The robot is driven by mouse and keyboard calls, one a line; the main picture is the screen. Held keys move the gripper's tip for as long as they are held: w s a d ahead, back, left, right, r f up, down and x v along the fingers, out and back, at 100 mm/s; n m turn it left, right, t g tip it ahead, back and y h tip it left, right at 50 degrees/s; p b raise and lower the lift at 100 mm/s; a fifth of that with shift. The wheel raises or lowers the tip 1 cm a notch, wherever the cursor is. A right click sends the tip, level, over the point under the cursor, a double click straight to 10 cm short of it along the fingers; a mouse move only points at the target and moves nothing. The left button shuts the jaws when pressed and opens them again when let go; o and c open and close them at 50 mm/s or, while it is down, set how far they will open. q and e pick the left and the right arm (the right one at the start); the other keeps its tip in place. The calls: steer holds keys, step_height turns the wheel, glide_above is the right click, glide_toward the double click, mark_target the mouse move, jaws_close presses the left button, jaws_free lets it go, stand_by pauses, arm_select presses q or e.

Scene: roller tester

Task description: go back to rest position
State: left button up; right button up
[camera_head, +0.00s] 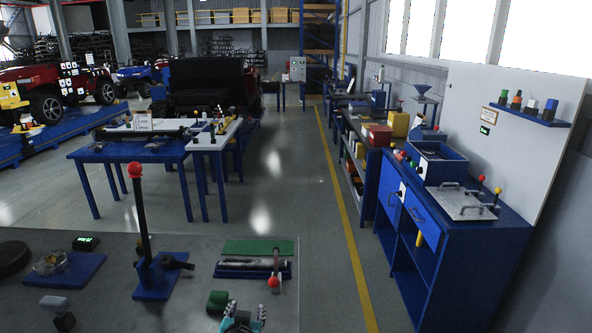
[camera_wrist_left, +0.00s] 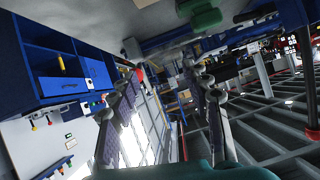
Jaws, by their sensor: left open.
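A green object also shows at the top of the left wrist view (camera_wrist_left: 205,15). My right gripper is in neither view.
On the table a black post with a red ball (camera_head: 142,215) rises from a blue base. A blue holder with a red-tipped lever (camera_head: 252,270) is right of it. A blue workbench (camera_head: 458,240) stands at right. The floor between is clear.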

arm_select(q)
steer(key=s+a, duration=0.1)
steer(key=s, duration=0.1)
steer(key=s+a+g, duration=0.1)
steer(key=s+a, duration=0.1)
steer(key=s+a+n+g, duration=0.1)
steer(key=s, duration=0.2)
steer(key=shift+s+a+f, duration=0.1)
steer(key=shift+a, duration=0.05)
steer(key=s+f+g+h, duration=0.1)
steer(key=s+g, duration=0.2)
steer(key=s, duration=0.8)
steer(key=shift+s+a+f, duration=0.2)
steer(key=shift+a+f, duration=0.15)
steer(key=shift+f, duration=0.05)
